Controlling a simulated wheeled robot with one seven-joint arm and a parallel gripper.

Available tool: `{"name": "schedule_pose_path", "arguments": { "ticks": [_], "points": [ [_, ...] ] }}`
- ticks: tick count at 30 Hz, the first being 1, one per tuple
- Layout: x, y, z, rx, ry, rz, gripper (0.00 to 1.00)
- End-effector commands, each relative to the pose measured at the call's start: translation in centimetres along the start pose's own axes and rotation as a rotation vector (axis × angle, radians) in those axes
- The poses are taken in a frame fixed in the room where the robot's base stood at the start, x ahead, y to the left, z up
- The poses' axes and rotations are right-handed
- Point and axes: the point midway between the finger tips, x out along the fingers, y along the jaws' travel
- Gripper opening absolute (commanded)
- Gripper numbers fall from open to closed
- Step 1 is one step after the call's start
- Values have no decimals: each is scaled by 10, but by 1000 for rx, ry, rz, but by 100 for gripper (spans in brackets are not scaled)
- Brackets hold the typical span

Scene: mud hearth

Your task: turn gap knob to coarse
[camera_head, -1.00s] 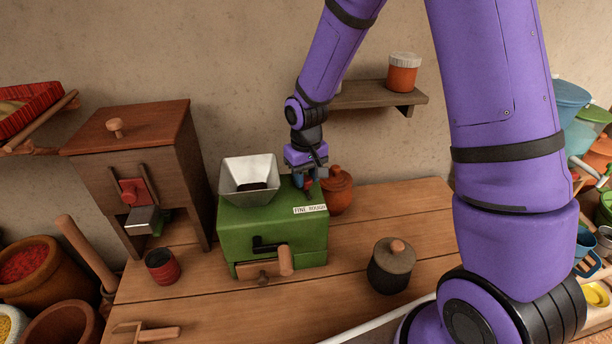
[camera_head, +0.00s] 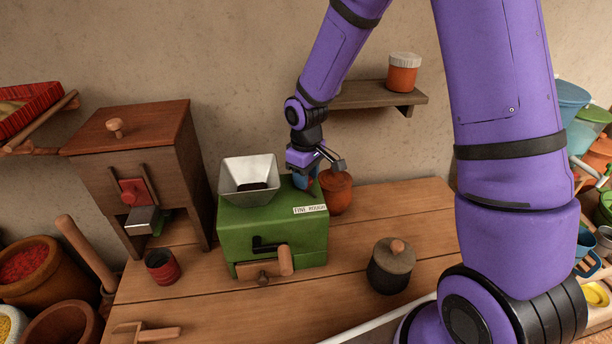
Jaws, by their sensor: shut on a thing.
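The green grinder (camera_head: 284,227) stands on the wooden table, with a pale metal hopper (camera_head: 249,180) on its top left. A white label reading "FINE" and "ROUGH" (camera_head: 309,210) is on its top front edge at the right. My gripper (camera_head: 304,184) points down at the top right of the grinder, behind the label. The knob's pointing direction cannot be made out.
An orange lidded jar (camera_head: 337,193) stands close to the right of my gripper. A dark lidded pot (camera_head: 391,266) is at the front right. A wooden dispenser (camera_head: 140,170) and a red cup (camera_head: 162,266) are at the left. A shelf (camera_head: 380,97) hangs behind.

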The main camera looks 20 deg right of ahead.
Motion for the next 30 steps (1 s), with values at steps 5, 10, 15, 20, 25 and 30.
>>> {"name": "schedule_pose_path", "arguments": {
  "ticks": [5, 10, 15, 20, 25, 30],
  "points": [
    [0, 0, 0, -1, 1, 1, 13],
    [0, 0, 0, -1, 1, 1, 55],
    [0, 0, 0, 0, 1, 1, 63],
    [-1, 0, 0, 0, 1, 1, 63],
    [-15, 0, -1, 1, 3, 1, 63],
    [-46, 1, -1, 2, 4, 3, 63]
  ]
}}
